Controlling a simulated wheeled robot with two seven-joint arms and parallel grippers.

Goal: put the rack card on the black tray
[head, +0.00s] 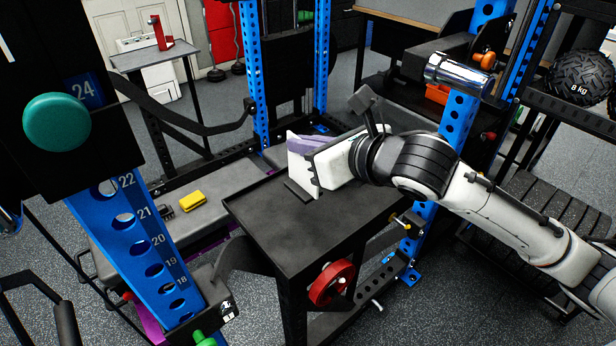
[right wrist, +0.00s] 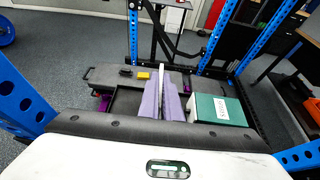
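The rack card looks like a thin white upright panel (head: 302,176) over the black table-like tray (head: 290,228). In the right wrist view its pale edge (right wrist: 161,78) stands between two purple finger pads. My right gripper (head: 306,150) reaches in from the right and appears shut on the card; one purple pad shows behind the panel. The panel's lower edge is close above the black surface by a dark strip; I cannot tell whether it touches. The black tray (right wrist: 126,103) also shows in the right wrist view. My left gripper is not in view.
A grey bench (head: 222,195) behind the tray holds a yellow block (head: 193,200) and a small black item. A green-and-white box (right wrist: 218,110) is right of the fingers in the wrist view. Blue rack uprights (head: 140,235) stand around. The tray's front is clear.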

